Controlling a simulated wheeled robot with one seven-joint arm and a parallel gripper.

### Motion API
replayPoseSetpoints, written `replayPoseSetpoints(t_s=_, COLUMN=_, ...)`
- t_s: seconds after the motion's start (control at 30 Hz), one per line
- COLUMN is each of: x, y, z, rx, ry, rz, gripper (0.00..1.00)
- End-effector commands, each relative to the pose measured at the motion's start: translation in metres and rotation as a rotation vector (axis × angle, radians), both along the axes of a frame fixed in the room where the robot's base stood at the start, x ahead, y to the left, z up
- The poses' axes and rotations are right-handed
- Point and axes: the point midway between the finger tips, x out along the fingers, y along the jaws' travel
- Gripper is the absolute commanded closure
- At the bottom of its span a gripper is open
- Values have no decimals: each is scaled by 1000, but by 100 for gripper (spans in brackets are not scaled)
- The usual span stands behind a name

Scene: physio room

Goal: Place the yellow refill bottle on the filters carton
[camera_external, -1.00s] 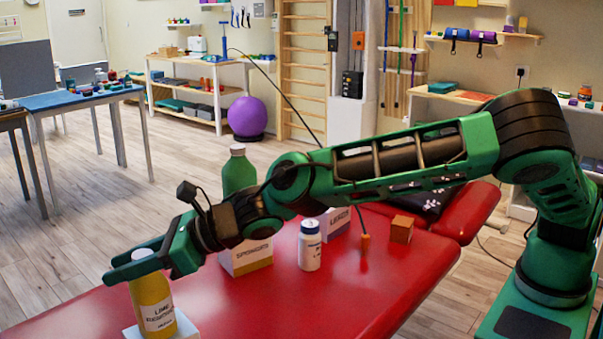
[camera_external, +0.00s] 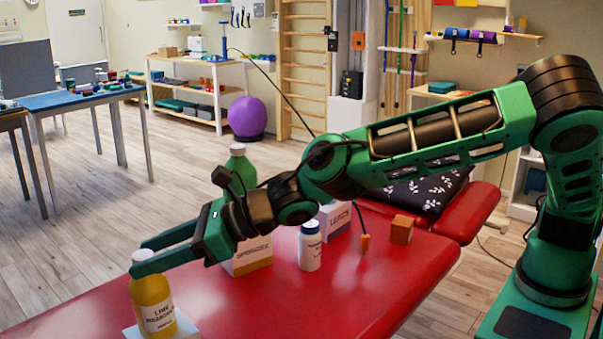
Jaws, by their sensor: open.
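The yellow bottle (camera_external: 154,303) with a white cap stands upright at the front left of the red couch, on a flat white thing (camera_external: 184,325) that the picture's lower edge partly cuts off. My gripper (camera_external: 138,258) is open, with its green fingers at the height of the bottle's cap. I cannot tell whether the fingers touch the cap. I see no label reading filters; one white and orange carton (camera_external: 248,259) reads sponges, and another carton (camera_external: 336,219) behind reads something like leads.
A white bottle (camera_external: 309,246), a green bottle (camera_external: 240,168) and an orange-brown block (camera_external: 401,229) stand on the red couch (camera_external: 290,310). A dark patterned cushion (camera_external: 425,194) lies at its far end. The couch's front middle is clear.

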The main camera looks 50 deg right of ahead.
Motion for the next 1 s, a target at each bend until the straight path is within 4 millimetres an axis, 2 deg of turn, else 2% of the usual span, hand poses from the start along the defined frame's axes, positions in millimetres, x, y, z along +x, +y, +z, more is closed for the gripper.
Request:
replayPoseSetpoints(t_s=0.1, x=-16, y=-15, z=10, rx=3, ry=2, rz=0, gripper=52)
replayPoseSetpoints(t_s=0.33, x=-34, y=-34, z=20, rx=1, ry=1, rz=-1, gripper=52)
replayPoseSetpoints(t_s=0.57, x=-39, y=-41, z=23, rx=0, ry=1, rz=-3, gripper=52)
replayPoseSetpoints(t_s=0.67, x=-29, y=-55, z=22, rx=15, ry=33, rz=-39, gripper=52)
replayPoseSetpoints(t_s=0.77, x=-1, y=-95, z=17, rx=61, ry=127, rz=-149, gripper=52)
replayPoseSetpoints(t_s=0.87, x=32, y=-162, z=8, rx=145, ry=279, rz=-331, gripper=52)
replayPoseSetpoints(t_s=0.9, x=44, y=-192, z=4, rx=187, ry=345, rz=-415, gripper=52)
replayPoseSetpoints(t_s=0.97, x=56, y=-237, z=-2, rx=254, ry=444, rz=-542, gripper=52)
replayPoseSetpoints(t_s=1.0, x=63, y=-267, z=-6, rx=302, ry=504, rz=-626, gripper=52)
